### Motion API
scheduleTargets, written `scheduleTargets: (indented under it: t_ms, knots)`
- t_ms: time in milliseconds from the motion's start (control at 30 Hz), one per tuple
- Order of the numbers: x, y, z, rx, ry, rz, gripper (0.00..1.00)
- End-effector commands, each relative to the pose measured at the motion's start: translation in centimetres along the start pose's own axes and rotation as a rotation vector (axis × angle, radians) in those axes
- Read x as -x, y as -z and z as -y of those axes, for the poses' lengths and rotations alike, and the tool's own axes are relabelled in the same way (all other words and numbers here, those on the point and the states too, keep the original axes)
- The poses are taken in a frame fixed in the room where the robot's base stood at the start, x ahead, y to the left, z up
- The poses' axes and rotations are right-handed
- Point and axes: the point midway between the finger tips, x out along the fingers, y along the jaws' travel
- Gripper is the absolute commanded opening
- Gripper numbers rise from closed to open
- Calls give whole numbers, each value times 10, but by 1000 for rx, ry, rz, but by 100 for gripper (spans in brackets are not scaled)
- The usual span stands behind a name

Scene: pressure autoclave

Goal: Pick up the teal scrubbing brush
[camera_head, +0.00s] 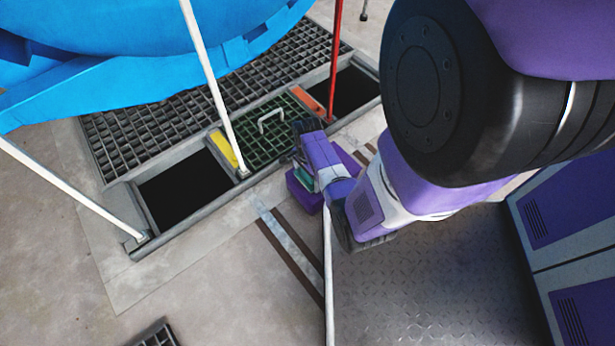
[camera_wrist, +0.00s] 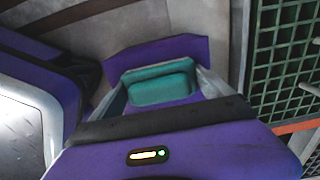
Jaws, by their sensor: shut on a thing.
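The teal scrubbing brush (camera_wrist: 160,84) shows in the wrist view as a rounded teal block between the pale side pieces of my gripper (camera_wrist: 162,72). A purple piece spans the far side of it. In the head view only a small bit of teal (camera_head: 303,177) shows at the end of my arm. My gripper (camera_head: 304,187) is shut on the brush there, beside the grated pit's near edge. The brush's underside is hidden, and I cannot tell whether it touches the floor.
A green grate with a handle (camera_head: 270,125) lies between two open dark pits (camera_head: 188,188). White poles (camera_head: 212,82) and a red pole (camera_head: 336,60) stand around them. A blue curved body (camera_head: 150,45) hangs above. A metal diamond-plate surface (camera_head: 430,280) lies at the lower right.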

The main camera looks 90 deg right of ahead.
Motion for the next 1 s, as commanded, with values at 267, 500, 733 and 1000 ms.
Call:
scheduleTargets:
  t_ms: [267, 500, 733, 1000]
  knots:
    - [20, 0, 0, 0, 2, 0, 39]
    - [74, 0, 1, 2, 4, -2, 39]
    - [138, 0, 1, 2, 3, -1, 39]
    - [186, 0, 1, 1, 2, -1, 39]
